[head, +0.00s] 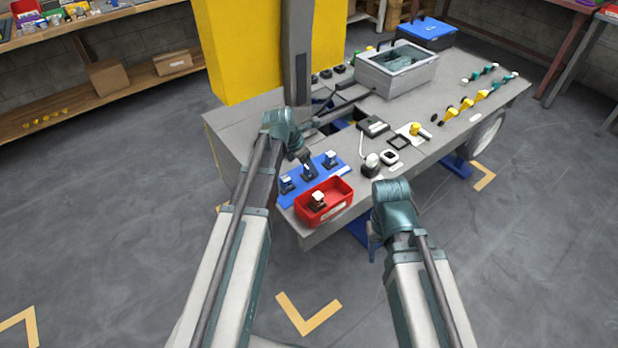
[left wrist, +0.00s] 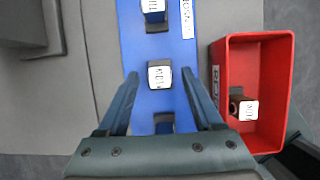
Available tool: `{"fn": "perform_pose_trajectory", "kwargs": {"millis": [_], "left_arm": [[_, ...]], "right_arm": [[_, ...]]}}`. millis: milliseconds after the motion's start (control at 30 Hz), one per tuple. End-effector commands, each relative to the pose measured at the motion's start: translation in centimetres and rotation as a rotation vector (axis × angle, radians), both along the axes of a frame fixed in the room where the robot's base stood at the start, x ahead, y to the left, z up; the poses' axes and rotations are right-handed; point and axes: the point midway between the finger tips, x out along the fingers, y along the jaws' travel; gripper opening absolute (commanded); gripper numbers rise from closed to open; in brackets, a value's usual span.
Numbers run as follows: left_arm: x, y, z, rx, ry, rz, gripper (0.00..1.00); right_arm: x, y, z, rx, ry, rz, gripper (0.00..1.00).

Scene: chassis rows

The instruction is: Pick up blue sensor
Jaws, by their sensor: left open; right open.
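Several small dark blue-grey sensors with white labelled tops stand in a row on a blue mat (head: 322,171). One is at the left end (head: 287,184), one in the middle (head: 309,173) and one at the right end (head: 330,160). My left gripper (head: 309,163) is open and points down above the middle sensor. In the left wrist view that sensor (left wrist: 160,75) lies between the spread fingers, not gripped. Another sensor (left wrist: 153,10) is beyond, and a third (left wrist: 164,124) is partly hidden by the palm. My right gripper (head: 373,246) is open, empty, beside the table's front edge.
A red bin (head: 338,205) beside the mat holds one dark part with a white top (head: 318,197). A grey lidded box (head: 385,78), a blue case (head: 427,35) and small parts stand farther along the table. A yellow column rises behind.

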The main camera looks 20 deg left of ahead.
Motion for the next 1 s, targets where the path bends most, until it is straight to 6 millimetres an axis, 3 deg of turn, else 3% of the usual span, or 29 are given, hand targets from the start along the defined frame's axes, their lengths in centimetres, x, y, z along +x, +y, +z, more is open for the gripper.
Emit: {"fn": "perform_pose_trajectory", "kwargs": {"millis": [33, 100, 400, 767, 1000], "left_arm": [[0.35, -0.17, -1.25, 0.0, 0.0, -0.001, 0.68], [0.54, -0.32, -1.7, 0.0, 0.0, -0.001, 0.68], [0.6, -0.44, -1.61, 0.0, 0.0, 0.0, 0.66], [0.6, -0.44, -1.61, 0.0, 0.0, -0.001, 0.01], [0.6, -0.43, -1.61, 0.0, 0.0, -0.001, 0.0]], "right_arm": [[0.0, 0.0, -1.25, 0.0, 0.0, 0.0, 0.5], [0.0, 0.0, -1.7, 0.0, 0.0, 0.0, 0.5], [0.0, 0.0, -1.61, 0.0, 0.0, 0.0, 0.5], [0.0, 0.0, -1.61, 0.0, 0.0, 0.0, 0.5], [0.0, 0.0, -1.61, 0.0, 0.0, 0.0, 0.5]]}}
